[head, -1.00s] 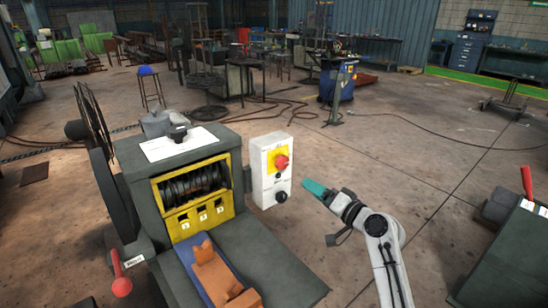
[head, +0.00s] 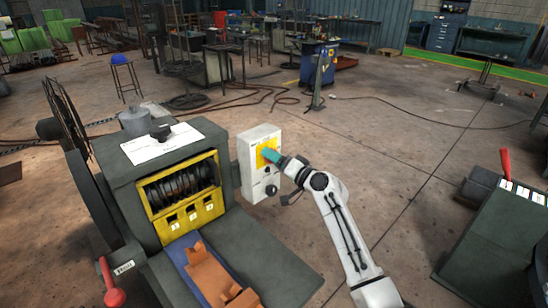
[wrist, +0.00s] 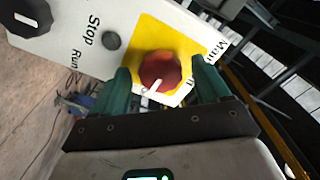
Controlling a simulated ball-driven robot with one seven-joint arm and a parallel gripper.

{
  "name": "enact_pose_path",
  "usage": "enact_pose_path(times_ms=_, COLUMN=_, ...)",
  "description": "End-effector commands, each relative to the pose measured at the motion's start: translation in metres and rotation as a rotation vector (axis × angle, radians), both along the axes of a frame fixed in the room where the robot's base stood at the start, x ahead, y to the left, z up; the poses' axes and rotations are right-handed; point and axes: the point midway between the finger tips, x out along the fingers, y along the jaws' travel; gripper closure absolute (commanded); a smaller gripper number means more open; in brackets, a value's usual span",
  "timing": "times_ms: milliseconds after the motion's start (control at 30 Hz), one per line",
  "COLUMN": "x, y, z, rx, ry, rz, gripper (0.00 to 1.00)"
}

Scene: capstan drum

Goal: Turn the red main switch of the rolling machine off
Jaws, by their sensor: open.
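The red main switch (wrist: 160,71) is a round knob with a white pointer mark on a yellow plate (wrist: 191,41), seen in the wrist view. It sits on the white control box (head: 247,152) on the right side of the rolling machine (head: 128,186). In the head view my gripper hides the red knob. My gripper (wrist: 163,88) is open. Its two teal fingers stand on either side of the knob, close to the plate. I cannot tell whether they touch the knob. My gripper also shows in the head view (head: 272,156) at the yellow plate.
A black knob (head: 271,190) is lower on the box, with Stop and Run lettering. A red-handled lever (head: 115,297) stands at the machine's lower left. A dark cabinet with a red handle (head: 505,163) is at right. The floor between is open.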

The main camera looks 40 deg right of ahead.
Motion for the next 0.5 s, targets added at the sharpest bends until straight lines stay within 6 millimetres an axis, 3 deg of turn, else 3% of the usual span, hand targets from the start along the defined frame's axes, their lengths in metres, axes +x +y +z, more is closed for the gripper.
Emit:
enact_pose_path(times_ms=433, x=0.0096, y=0.0007, z=-0.0004, rx=0.000, ry=0.001, rz=-0.001, gripper=0.25)
enact_pose_path(times_ms=500, x=0.0095, y=0.0006, z=-0.0005, rx=0.000, ry=0.001, rz=-0.001, gripper=0.31)
